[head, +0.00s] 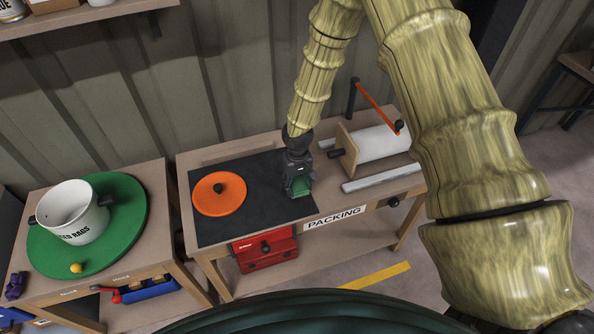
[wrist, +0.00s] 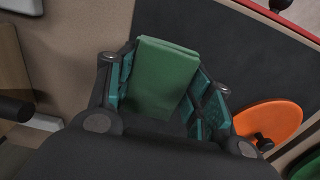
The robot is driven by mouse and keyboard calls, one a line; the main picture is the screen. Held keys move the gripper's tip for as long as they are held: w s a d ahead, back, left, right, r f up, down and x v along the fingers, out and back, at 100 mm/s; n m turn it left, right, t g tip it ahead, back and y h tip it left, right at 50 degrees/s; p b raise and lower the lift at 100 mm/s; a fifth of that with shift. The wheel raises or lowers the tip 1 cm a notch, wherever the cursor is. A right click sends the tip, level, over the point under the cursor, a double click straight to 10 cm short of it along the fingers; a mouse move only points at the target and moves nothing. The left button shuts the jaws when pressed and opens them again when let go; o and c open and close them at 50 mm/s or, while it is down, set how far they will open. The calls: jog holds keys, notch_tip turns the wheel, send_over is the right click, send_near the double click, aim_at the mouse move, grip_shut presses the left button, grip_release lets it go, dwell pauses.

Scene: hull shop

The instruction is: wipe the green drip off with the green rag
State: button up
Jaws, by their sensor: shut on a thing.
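My gripper (head: 299,188) is shut on the green rag (wrist: 160,75), a folded cloth between its fingers. The rag also shows in the head view (head: 300,187), low over the right end of the dark mat on the packing bench. I cannot tell whether the rag touches the mat. No green drip can be made out in either view; the rag and gripper hide part of the mat.
An orange disc with a dark knob (head: 219,194) lies on the dark mat (head: 262,208). A white roll in a holder (head: 380,143) and a grey bar (head: 382,178) stand right of my gripper. A white pot (head: 72,212) stands on a green round board (head: 125,200) at left.

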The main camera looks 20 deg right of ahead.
jog(key=shift+w+r+p, duration=0.1)
jog(key=shift+r+p, duration=1.15)
jog(key=shift+r, duration=1)
